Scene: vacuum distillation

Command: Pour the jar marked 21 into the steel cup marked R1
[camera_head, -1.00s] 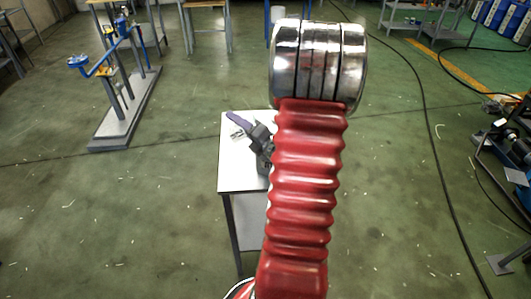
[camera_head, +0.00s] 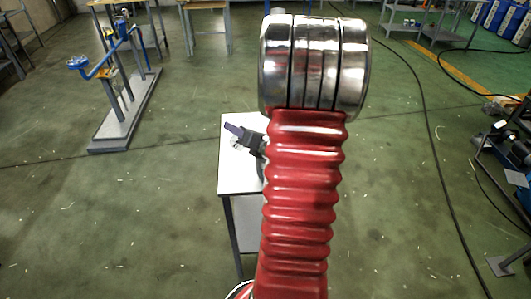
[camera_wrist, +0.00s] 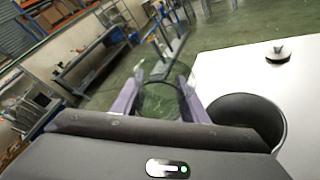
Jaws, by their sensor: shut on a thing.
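My gripper (camera_wrist: 155,100) has purple fingers and is shut on a clear glass jar (camera_wrist: 162,92), which appears tilted in the wrist view. No mark on the jar can be read, and I cannot tell what is in it. A dark grey round cup (camera_wrist: 262,118), open at the top, stands on the white table just right of the gripper in the wrist view. Its mark is not visible. In the head view my gripper (camera_head: 236,131) is over the white table, partly behind my red arm. The cup cannot be made out there.
The small white table (camera_head: 238,180) carries a small dark knob-like thing (camera_wrist: 281,53) beyond the cup. A blue-handled rack (camera_head: 125,105) stands on the floor to the left. A black cable (camera_head: 425,120) runs along the floor at right. The floor around the table is clear.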

